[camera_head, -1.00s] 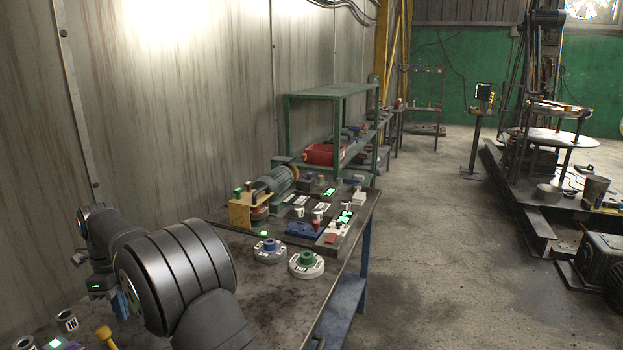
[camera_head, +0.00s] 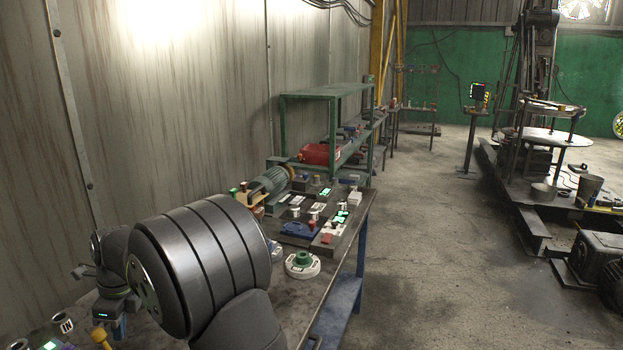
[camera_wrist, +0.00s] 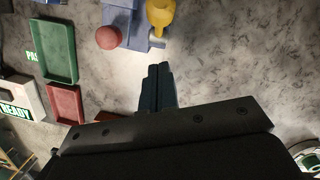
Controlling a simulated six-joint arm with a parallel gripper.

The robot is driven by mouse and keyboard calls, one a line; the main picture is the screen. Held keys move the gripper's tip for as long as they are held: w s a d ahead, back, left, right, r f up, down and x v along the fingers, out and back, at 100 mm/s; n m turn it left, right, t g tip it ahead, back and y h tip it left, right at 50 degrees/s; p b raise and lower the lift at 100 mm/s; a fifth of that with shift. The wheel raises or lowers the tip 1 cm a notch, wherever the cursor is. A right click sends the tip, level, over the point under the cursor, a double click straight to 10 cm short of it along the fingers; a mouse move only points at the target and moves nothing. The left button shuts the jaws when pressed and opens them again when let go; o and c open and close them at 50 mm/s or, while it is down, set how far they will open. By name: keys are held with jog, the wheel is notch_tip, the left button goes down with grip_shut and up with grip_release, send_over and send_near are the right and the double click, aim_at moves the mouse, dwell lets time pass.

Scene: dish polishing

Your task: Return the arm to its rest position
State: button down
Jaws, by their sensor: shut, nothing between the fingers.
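My gripper shows in the wrist view (camera_wrist: 158,88), its two dark fingers pressed together with nothing between them. It points over a mottled grey table surface, just below a blue block that carries a red ball (camera_wrist: 109,37) and a yellow knob (camera_wrist: 161,14). In the head view my arm's large dark joint fills the lower left and hides part of the workbench (camera_head: 290,300). The gripper's fingers are too small and dark to make out well there.
A green tray (camera_wrist: 60,50) and a red tray (camera_wrist: 64,103) lie left in the wrist view. On the bench, a white round base with a green knob (camera_head: 302,262) stands near the joint, with a motor (camera_head: 268,182) farther back.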

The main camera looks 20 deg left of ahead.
jog(key=shift+a, duration=0.1)
jog(key=w+a+r+h, duration=0.3)
jog(key=a+r, duration=0.3)
jog(key=r, duration=0.5)
jog(key=s+d+f+y, duration=0.3)
jog(key=d+f+y, duration=0.5)
jog(key=d+f, duration=0.3)
jog(key=shift+f+y, duration=0.4)
jog(key=shift+f, duration=1)
dwell(0.7)
dwell(0.4)
